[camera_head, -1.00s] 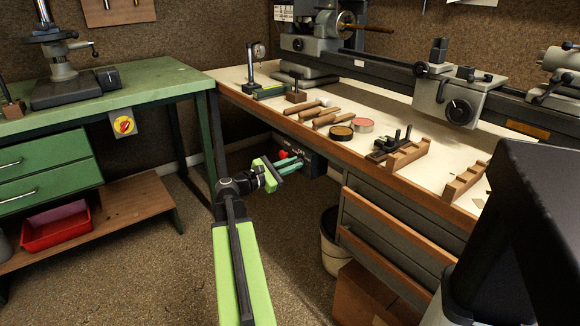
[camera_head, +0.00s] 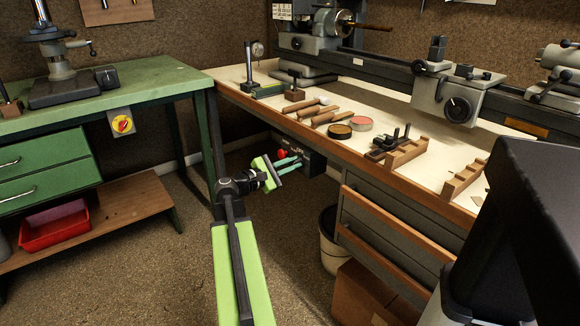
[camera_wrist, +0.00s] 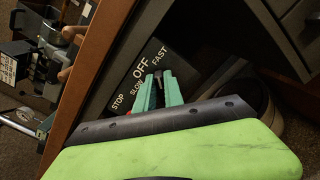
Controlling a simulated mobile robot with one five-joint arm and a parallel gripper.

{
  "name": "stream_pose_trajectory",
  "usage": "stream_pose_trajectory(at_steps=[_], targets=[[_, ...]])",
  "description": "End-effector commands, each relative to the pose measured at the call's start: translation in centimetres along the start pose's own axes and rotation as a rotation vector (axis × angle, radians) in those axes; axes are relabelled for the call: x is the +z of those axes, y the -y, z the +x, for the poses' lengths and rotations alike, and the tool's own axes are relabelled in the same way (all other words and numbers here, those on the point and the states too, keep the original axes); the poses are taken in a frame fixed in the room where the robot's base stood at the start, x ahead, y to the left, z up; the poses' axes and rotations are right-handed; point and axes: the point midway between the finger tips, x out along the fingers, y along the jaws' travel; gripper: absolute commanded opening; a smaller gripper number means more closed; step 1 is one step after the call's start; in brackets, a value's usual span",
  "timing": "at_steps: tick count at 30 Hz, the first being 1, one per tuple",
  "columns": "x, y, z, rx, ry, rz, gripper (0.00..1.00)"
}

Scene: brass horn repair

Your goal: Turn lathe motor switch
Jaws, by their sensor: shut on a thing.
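The lathe motor switch panel (camera_head: 312,161) is a dark box under the front edge of the lathe bench. In the wrist view the black panel (camera_wrist: 133,73) carries white words STOP, SLOW, OFF and FAST. The small dark switch lever (camera_wrist: 157,76) stands between my teal fingertips, near the word OFF. My gripper (camera_head: 297,161) reaches the panel from the left in the head view. In the wrist view my gripper (camera_wrist: 158,82) is shut on the lever. The lever's base and its exact angle are hidden.
A red button (camera_head: 281,154) is close to my fingers. The wooden bench edge (camera_head: 297,129) lies just above. Drawers (camera_head: 385,235), a white bucket (camera_head: 331,255) and a cardboard box (camera_head: 362,295) stand to the right.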

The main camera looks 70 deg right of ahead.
Motion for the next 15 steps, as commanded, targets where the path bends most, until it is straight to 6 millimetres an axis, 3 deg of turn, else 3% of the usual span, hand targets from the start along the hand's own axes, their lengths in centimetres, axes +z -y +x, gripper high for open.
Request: stream_pose_trajectory(at_steps=[1,2,6,15], targets=[[-0.17,-0.36,0.05,0.009,-0.004,0.000,0.00],[-0.17,-0.36,0.04,0.009,-0.004,0.000,0.15],[-0.14,-0.29,0.03,0.008,-0.004,-0.001,0.34],[-0.08,-0.15,-0.07,0.005,-0.003,-0.001,0.35]])
